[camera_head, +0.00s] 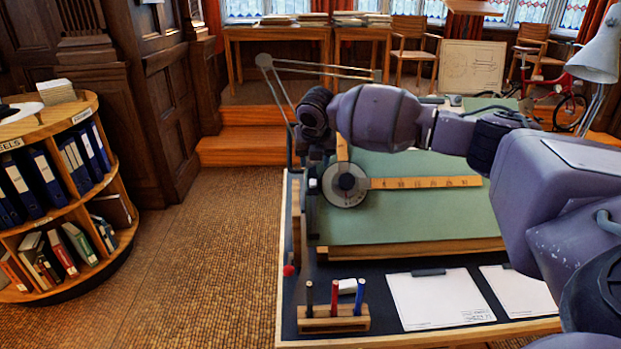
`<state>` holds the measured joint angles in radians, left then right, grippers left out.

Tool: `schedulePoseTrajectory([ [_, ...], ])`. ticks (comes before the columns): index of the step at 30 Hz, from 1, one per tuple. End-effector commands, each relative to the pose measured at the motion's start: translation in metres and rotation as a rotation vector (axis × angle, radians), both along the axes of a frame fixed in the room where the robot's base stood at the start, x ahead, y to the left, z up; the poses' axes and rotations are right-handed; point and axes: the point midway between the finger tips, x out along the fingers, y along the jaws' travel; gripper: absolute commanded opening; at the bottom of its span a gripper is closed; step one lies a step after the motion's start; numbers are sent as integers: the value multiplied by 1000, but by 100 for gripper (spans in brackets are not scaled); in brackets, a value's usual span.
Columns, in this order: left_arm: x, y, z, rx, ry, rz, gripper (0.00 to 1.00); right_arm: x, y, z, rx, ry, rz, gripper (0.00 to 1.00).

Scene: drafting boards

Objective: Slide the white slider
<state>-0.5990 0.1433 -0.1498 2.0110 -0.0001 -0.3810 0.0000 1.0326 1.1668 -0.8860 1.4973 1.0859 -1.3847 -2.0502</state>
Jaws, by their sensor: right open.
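A drafting board (410,218) with a green surface stands tilted on the table. A drafting-machine head with a round dial (345,184) and a wooden ruler (425,183) lies over its left part. My right arm reaches in from the right above the board. My right gripper (311,205) points down at the board's left edge, left of the dial, and is open. A small white piece (312,183) shows beside its fingers; I cannot tell whether this is the white slider or whether they touch. The gripper hides much of that edge. My left gripper is not in view.
A wooden pen block (333,325) with pens, a white eraser (348,286) and a clipboard (437,299) lie on the table's dark front. A red knob (289,270) is at its left edge. A round bookshelf (60,290) stands left, with open floor between.

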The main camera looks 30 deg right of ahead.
Motion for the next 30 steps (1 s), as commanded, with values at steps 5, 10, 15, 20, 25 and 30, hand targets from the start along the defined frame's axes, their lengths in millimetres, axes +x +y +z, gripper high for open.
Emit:
schedulePoseTrajectory([
  [5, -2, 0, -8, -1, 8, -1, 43, 10, -6, -35, 0, 5, -2, 47],
  [10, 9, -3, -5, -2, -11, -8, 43, 19, -11, -59, 0, 4, -1, 47],
  [15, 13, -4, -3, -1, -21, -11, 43, 26, -15, -75, 1, 2, -1, 47],
  [20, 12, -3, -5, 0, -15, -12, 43, 28, -17, -81, 0, 0, -1, 47],
  [25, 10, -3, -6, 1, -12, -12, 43, 29, -17, -81, 0, -1, 0, 47],
  [30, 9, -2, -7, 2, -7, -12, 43, 28, -17, -81, -1, -1, 0, 39],
])
